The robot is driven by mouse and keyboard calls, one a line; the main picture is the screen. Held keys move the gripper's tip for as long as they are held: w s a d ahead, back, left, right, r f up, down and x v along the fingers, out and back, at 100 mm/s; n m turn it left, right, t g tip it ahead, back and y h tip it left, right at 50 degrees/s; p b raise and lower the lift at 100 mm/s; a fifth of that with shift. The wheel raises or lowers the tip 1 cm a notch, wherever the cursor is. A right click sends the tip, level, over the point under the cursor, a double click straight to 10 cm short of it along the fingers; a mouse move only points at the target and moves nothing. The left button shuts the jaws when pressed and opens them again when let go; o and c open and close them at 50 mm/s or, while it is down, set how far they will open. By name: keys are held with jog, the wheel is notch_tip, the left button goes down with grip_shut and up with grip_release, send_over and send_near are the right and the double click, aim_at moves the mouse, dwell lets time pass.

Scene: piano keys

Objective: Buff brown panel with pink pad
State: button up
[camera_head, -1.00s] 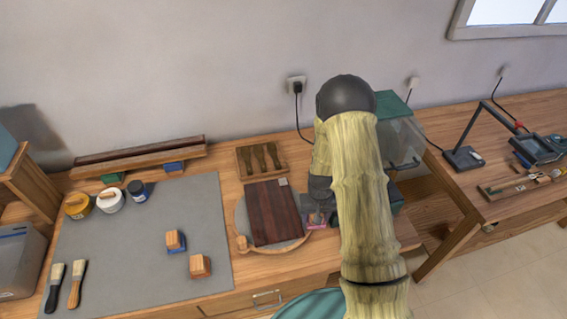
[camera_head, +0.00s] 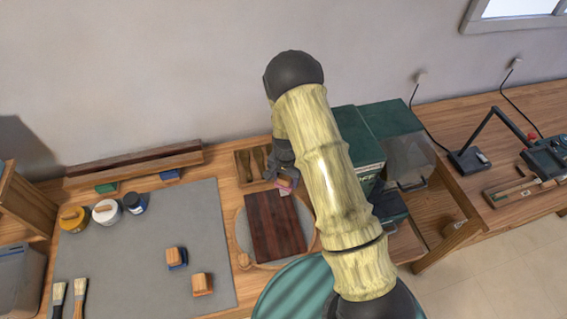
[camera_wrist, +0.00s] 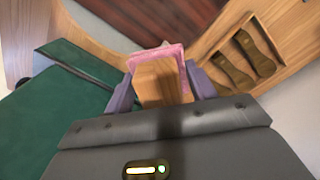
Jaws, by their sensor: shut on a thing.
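The brown panel (camera_head: 274,226) is a dark, striped wooden board lying flat on a round grey board with a wooden rim (camera_head: 244,232). In the wrist view the panel (camera_wrist: 165,18) shows at the top. The pink pad (camera_wrist: 158,56) is fixed under a wooden block handle (camera_wrist: 160,82). My gripper (camera_wrist: 160,88) is shut on that wooden handle, one finger on each side. In the head view the pink pad (camera_head: 286,187) is at the panel's far right corner, partly hidden by my gripper (camera_head: 283,178). I cannot tell whether the pad touches the panel.
A tool tray (camera_head: 246,165) stands just behind the panel. A green box (camera_head: 358,140) stands to the right. The grey mat (camera_head: 130,255) at left holds jars, brushes, and two wooden-handled blocks (camera_head: 176,257) (camera_head: 202,283). A clear-fronted green case (camera_head: 400,150) stands farther right.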

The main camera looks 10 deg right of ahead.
jog(key=shift+w+a+r, duration=0.1)
jog(key=shift+w+a, duration=0.1)
jog(key=shift+w, duration=0.05)
jog(key=shift+s, duration=0.1)
